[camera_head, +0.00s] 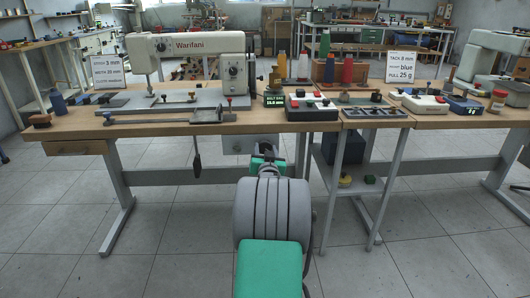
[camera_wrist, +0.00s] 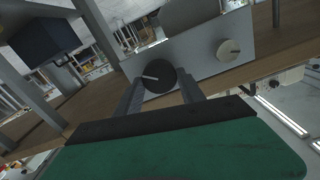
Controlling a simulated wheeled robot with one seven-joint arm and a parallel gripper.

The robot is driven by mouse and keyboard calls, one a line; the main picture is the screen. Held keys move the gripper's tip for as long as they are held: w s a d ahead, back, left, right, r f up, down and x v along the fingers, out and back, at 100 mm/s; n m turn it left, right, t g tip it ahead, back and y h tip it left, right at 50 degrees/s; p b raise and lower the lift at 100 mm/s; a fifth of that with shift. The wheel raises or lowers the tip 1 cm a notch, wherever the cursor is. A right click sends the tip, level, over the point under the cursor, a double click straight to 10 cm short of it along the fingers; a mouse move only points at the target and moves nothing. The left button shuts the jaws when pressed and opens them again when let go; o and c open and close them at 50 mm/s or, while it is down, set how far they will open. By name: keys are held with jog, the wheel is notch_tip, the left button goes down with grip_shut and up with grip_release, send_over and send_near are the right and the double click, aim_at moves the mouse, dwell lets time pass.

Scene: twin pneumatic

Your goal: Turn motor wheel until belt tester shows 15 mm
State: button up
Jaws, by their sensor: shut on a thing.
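The motor box (camera_head: 238,143) hangs under the front edge of the sewing table. In the wrist view its grey face (camera_wrist: 193,72) carries a dark round wheel (camera_wrist: 160,82) with a white pointer line. My gripper (camera_wrist: 156,80) is shut on this dark wheel, one finger on each side. In the head view my gripper (camera_head: 268,150) is under the table edge, largely hidden by my own arm. The belt tester (camera_head: 273,99) is a small dark display on the table above; its green digits are tiny and appear to read 15.0 mm.
A second, pale knob (camera_wrist: 229,49) sits beside the dark wheel on the same face. The tabletop (camera_head: 150,130) is just above my gripper. The sewing machine (camera_head: 200,55) stands on it. A grey control box (camera_head: 313,108) with coloured buttons stands right of the tester.

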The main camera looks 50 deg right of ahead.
jog(key=shift+m, duration=0.6)
jog(key=o, duration=1.4)
jog(key=shift+c, duration=0.2)
jog(key=p+v, duration=0.2)
jog(key=v, duration=0.6)
jog(key=shift+d, duration=0.1)
